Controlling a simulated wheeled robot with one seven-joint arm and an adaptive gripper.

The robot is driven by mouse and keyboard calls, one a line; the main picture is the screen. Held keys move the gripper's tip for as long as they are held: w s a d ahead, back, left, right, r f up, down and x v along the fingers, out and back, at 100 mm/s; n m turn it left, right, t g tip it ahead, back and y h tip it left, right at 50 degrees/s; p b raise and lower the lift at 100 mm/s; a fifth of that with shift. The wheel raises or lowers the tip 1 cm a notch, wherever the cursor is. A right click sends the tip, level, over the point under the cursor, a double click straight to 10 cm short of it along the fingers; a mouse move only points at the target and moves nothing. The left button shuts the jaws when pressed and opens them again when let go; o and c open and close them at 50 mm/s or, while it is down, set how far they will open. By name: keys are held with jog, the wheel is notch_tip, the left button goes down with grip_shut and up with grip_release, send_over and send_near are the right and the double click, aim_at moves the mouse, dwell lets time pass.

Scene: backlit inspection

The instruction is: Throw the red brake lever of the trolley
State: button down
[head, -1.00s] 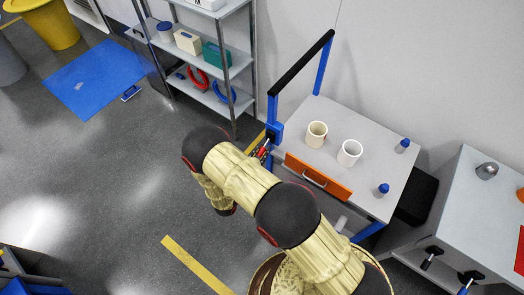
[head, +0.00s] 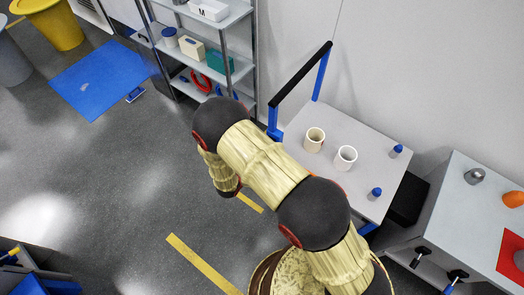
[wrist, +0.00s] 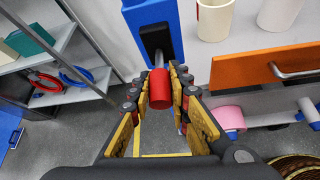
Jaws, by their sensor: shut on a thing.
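The trolley (head: 335,172) has a grey top, blue posts and a black push bar (head: 300,74). In the wrist view its blue post (wrist: 133,28) carries a black plate (wrist: 156,40), from which a metal rod runs to the red end of the brake lever (wrist: 160,92). My gripper (wrist: 160,78) is shut on this red end, with one finger on each side of it. In the head view my arm hides the gripper and the lever.
A cream mug (head: 314,141) and a white mug (head: 345,158) stand on the trolley. Its orange drawer (wrist: 265,66) is close to the gripper's right in the wrist view. A shelf (head: 215,62) stands behind left. Open floor (head: 130,170) lies left.

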jog(key=r+g+y+p, duration=0.2)
jog(key=r+g+p, duration=0.1)
jog(key=shift+w+d, duration=0.2)
jog(key=shift+w, duration=0.1)
jog(key=shift+w+d+r+g+y+p, duration=0.15)
jog(key=shift+r+g+y+p, duration=0.15)
jog(key=shift+g+y+p, duration=0.45)
jog(key=c, duration=1.7)
grip_release()
jog(key=shift+o, duration=0.3)
jog(key=v, duration=1.2)
jog(key=shift+w, duration=0.2)
jog(key=shift+r, duration=0.1)
